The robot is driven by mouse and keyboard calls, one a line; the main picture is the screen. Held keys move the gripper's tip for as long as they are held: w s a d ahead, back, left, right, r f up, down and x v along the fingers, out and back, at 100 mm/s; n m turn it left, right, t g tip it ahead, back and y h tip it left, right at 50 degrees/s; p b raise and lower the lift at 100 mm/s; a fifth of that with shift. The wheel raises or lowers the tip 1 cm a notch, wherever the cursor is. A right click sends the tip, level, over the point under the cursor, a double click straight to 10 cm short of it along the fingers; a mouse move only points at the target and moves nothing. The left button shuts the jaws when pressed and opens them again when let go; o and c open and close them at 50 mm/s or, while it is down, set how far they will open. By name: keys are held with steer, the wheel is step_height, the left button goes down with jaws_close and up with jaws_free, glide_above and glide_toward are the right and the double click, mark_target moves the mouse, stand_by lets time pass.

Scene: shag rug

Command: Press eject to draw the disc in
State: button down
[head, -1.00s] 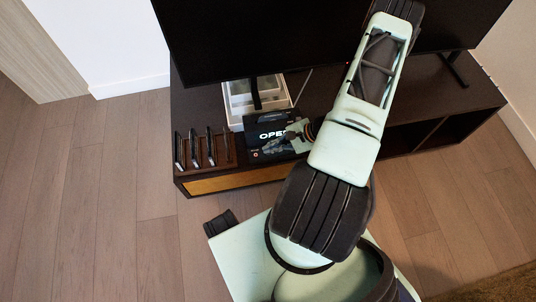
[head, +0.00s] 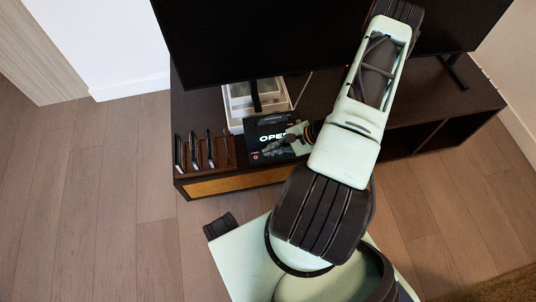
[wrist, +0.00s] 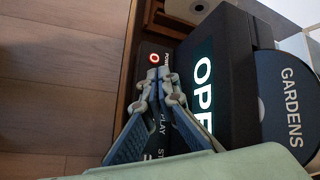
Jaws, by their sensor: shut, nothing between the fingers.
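The disc player (wrist: 225,75) is a black box on the TV stand; its lit display reads "OPE", with the rest hidden. It also shows in the head view (head: 262,128). A dark disc (wrist: 285,90) marked "GARDENS" lies at the player's right side in the wrist view. My gripper (wrist: 158,75) is shut and empty, its fingertips over the button strip beside the red-ringed power button (wrist: 154,58). "PLAY" and part of another label show between the fingers. I cannot read an eject label or tell whether the fingertips touch the panel. In the head view my gripper (head: 272,151) is over the player's front.
The dark TV stand (head: 325,100) carries a large black television (head: 270,35) close behind the player. A wooden rack (head: 216,157) with several slim cases stands left of the player. A white tray (head: 232,118) lies behind it. The wooden floor (head: 120,190) at left is clear.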

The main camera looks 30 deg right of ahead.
mark_target(270, 156)
steer(key=shift+f, duration=0.15)
steer(key=shift+f+b, duration=0.3)
steer(key=shift+b, duration=0.25)
steer(key=shift+f+b, duration=0.3)
steer(key=shift+b, duration=0.05)
stand_by(0.5)
stand_by(0.4)
steer(key=shift+r+p, duration=0.45)
steer(key=shift+r, duration=0.3)
steer(key=shift+r+p, duration=1.65)
steer(key=shift+r, duration=0.9)
